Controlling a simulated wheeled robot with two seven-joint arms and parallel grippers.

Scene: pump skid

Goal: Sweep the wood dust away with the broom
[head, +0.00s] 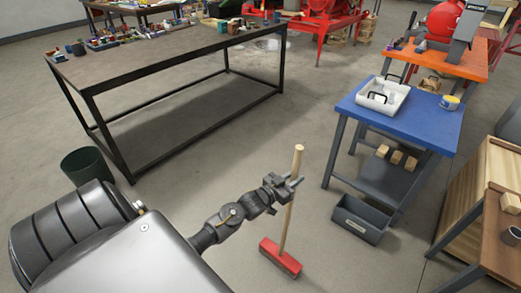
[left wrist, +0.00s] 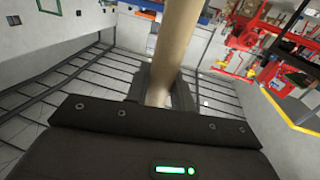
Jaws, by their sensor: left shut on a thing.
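The broom has a pale wooden handle (head: 291,205) and a red head (head: 280,257). It stands nearly upright, with its head down at the floor. My left gripper (head: 287,186) is shut on the handle, below its top end. In the left wrist view the handle (left wrist: 178,45) rises between the gripper's fingers (left wrist: 160,90). I cannot make out wood dust for certain. A pale patch (head: 268,44) shows on the floor behind the dark table, and I cannot tell what it is. My right gripper is not in view.
A long dark table (head: 170,52) with small items stands at the left, a dark bin (head: 86,166) at its near end. A blue table (head: 405,122) with a white tray (head: 382,96) is at the right. A grey box (head: 360,218) stands on the floor. Floor between is open.

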